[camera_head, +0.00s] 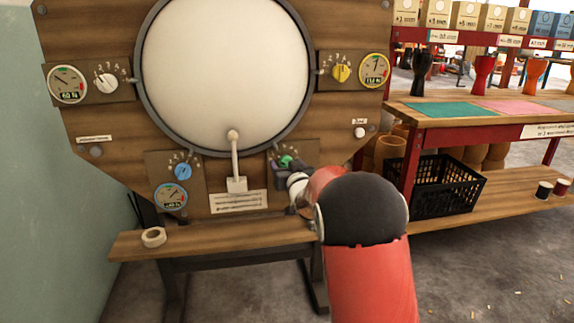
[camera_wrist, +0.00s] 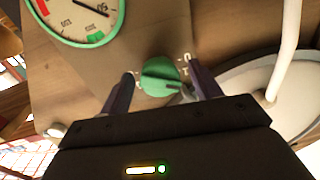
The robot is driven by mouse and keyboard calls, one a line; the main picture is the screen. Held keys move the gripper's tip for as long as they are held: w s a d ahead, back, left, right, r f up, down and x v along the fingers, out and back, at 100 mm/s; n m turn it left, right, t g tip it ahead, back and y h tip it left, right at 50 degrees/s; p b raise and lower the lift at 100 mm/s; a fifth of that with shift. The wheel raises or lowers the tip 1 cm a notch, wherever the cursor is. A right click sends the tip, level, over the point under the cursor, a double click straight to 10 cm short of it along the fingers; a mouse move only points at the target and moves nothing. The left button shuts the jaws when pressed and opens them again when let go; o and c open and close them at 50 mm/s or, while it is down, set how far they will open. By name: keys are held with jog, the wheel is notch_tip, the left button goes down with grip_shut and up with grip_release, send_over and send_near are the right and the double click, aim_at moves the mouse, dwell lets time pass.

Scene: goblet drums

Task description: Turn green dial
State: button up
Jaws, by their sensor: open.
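The green dial (camera_head: 286,161) is on the lower right of the wooden panel in the head view, partly hidden by my gripper (camera_head: 283,170). In the wrist view the green dial (camera_wrist: 160,77) is a round knob with a raised grip bar, on a small brown plate. My gripper (camera_wrist: 163,82) is open there, with one dark finger on each side of the dial. I cannot tell whether either finger touches it. A green-rimmed gauge (camera_wrist: 80,15) is beside the dial in the wrist view; my arm hides it in the head view.
A large white drum head (camera_head: 225,70) fills the panel's middle, with a white lever (camera_head: 235,160) below it. White (camera_head: 106,82), yellow (camera_head: 341,73) and blue (camera_head: 183,171) dials are on the panel. A tape roll (camera_head: 153,237) lies on the ledge. A black crate (camera_head: 435,185) stands right.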

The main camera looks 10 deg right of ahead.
jog(key=shift+w, duration=0.25)
jog(key=shift+c, duration=0.2)
jog(key=c, duration=0.9)
jog(key=shift+f+b, duration=0.1)
jog(key=shift+b, duration=0.2)
jog(key=shift+m+b, duration=2.35)
jog(key=shift+m, duration=0.55)
